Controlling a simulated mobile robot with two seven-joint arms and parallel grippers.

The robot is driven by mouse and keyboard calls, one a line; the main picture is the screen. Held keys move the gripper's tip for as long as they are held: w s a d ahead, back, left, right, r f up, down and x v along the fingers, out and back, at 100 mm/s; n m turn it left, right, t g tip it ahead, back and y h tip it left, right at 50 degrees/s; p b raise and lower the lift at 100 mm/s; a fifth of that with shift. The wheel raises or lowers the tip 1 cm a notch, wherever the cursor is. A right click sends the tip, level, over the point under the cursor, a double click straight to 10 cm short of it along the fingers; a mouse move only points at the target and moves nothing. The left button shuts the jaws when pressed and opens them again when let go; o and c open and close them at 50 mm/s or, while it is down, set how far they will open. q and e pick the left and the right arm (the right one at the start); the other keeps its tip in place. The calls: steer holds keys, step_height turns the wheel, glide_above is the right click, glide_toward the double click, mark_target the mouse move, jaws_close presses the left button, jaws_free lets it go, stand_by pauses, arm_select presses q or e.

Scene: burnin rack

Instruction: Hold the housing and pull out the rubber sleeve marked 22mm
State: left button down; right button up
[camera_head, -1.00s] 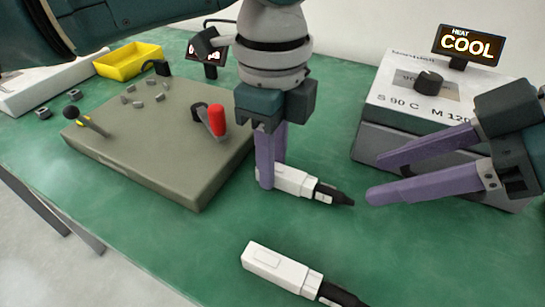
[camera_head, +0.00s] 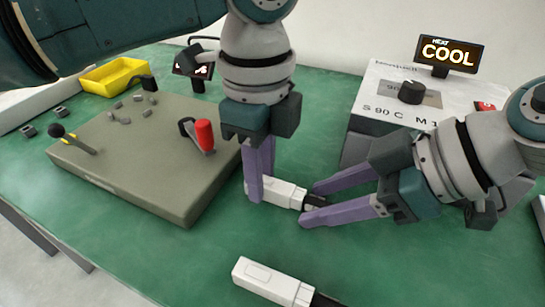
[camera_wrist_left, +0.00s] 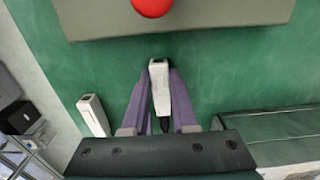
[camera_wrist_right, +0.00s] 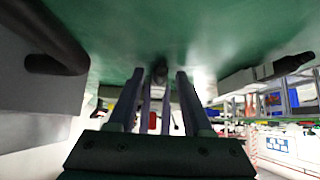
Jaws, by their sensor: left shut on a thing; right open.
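A white housing (camera_head: 284,193) lies on the green table with a dark sleeve (camera_head: 315,203) at its right end. It also shows in the left wrist view (camera_wrist_left: 158,76), with the dark sleeve (camera_wrist_left: 183,118) toward the palm. My left gripper (camera_head: 258,192) points down and is shut on the housing. My right gripper (camera_head: 306,205) comes in from the right, open, its two fingers on either side of the dark sleeve. A second white housing (camera_head: 270,281) with a black end lies nearer the front. It shows at the left in the left wrist view (camera_wrist_left: 93,115). No size marking is readable.
A grey-green board (camera_head: 150,180) with a red-handled lever (camera_head: 204,136) is at the left. A yellow bin (camera_head: 115,76) stands behind it. A white-topped heater box (camera_head: 392,98) with a sign reading COOL (camera_head: 447,52) stands back right. The front table is mostly clear.

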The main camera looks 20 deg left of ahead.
mark_target(372, 231)
stand_by(0.8)
jaws_close()
stand_by(1.2)
steer(key=shift+d, duration=0.2)
steer(key=shift+d, duration=2.85)
